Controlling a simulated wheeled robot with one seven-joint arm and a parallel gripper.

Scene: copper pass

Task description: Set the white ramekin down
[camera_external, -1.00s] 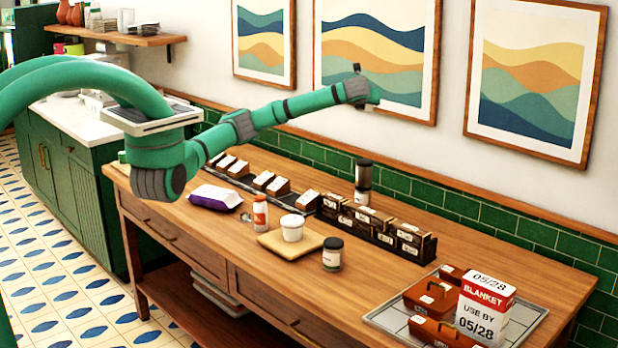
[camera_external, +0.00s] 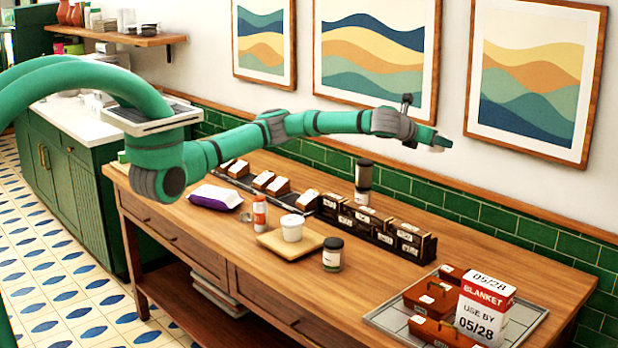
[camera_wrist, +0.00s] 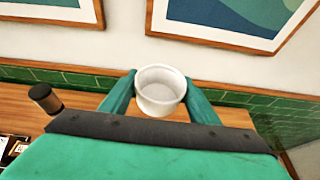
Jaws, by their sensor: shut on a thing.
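My gripper (camera_external: 441,142) is at the end of the outstretched arm, high above the right part of the wooden counter (camera_external: 400,290). In the wrist view its two green fingers (camera_wrist: 160,84) are shut on a white ramekin (camera_wrist: 161,104), one on each side. The ramekin looks empty, with its open top towards the camera. In the outside view the held ramekin is too small to make out clearly. A similar white cup (camera_external: 292,228) stands on a pale wooden board (camera_external: 272,242) on the counter.
A box rack (camera_external: 370,228) lines the back. A tray (camera_external: 385,318) with red boxes and a date-marked block (camera_external: 484,308) fills the right end.

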